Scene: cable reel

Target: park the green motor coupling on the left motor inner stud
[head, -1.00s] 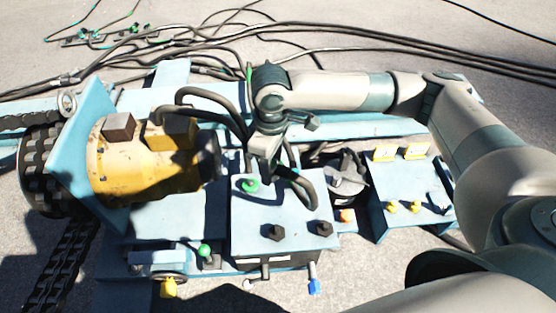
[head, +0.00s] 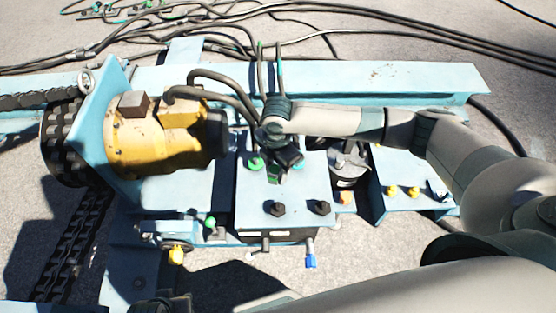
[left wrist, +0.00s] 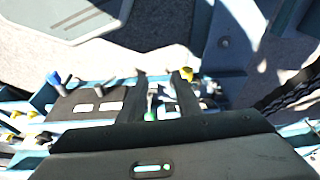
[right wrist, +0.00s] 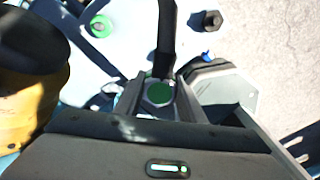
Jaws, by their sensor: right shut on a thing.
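My right gripper (head: 279,168) is shut on the green motor coupling (head: 273,178), just above the far part of the light-blue box (head: 300,190). In the right wrist view the coupling's round green face (right wrist: 160,93) shows between the fingers. A green-ringed fitting (head: 255,163) stands on the box just left of the gripper; it also shows in the right wrist view (right wrist: 100,27). I cannot tell which fitting is the left motor inner stud. In the left wrist view, my left gripper (left wrist: 160,92) has its fingers apart, with nothing clearly held.
A yellow motor (head: 145,142) lies left of the box, with dark hoses (head: 225,84) curving from it toward my right gripper. Two black hex fittings (head: 277,209) (head: 322,208) stand on the box's near part. A blue-tipped fitting (head: 311,261) hangs at its front. Cables lie behind the beam.

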